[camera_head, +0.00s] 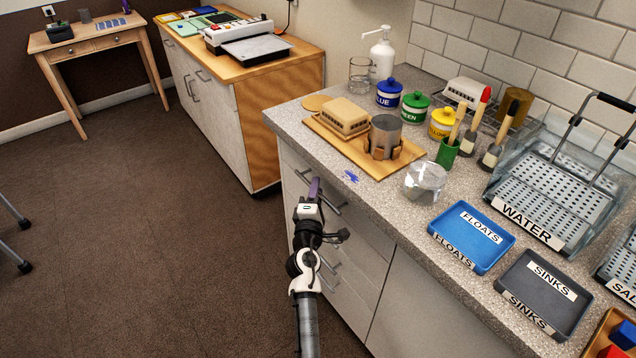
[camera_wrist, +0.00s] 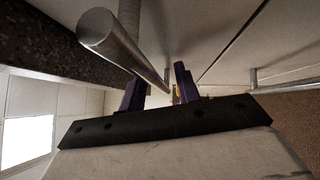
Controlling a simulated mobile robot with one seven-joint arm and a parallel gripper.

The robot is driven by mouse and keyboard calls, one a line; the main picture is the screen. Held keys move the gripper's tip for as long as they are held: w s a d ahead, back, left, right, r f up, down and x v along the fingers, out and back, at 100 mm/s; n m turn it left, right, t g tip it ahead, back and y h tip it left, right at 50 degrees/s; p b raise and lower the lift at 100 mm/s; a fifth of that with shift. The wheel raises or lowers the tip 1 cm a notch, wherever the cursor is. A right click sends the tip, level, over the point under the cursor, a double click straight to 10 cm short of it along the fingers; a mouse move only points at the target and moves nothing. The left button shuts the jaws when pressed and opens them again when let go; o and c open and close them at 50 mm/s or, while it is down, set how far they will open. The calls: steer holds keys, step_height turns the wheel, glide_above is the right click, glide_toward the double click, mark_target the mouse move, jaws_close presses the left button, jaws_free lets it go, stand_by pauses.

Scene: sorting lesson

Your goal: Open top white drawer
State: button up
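The top white drawer (camera_head: 357,218) is in the cabinet under the speckled counter, and its front looks flush with the cabinet. Its metal bar handle (camera_head: 333,208) is beside my gripper (camera_head: 314,188) in the head view. In the wrist view the round handle bar (camera_wrist: 125,48) looms close and runs away toward the gap between the two purple fingers of my gripper (camera_wrist: 160,88). The fingers are apart, and the bar hides part of the left one. I cannot tell whether they touch the bar.
Lower drawers with similar handles are below. The counter holds a wooden board (camera_head: 402,168), a glass bowl (camera_head: 425,180), a blue FLOATS tray (camera_head: 470,238) and a grey SINKS tray (camera_head: 545,293). Brown floor (camera_head: 150,240) lies open to the left of the cabinet.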

steer(key=shift+r, duration=0.1)
jaws_close()
stand_by(0.4)
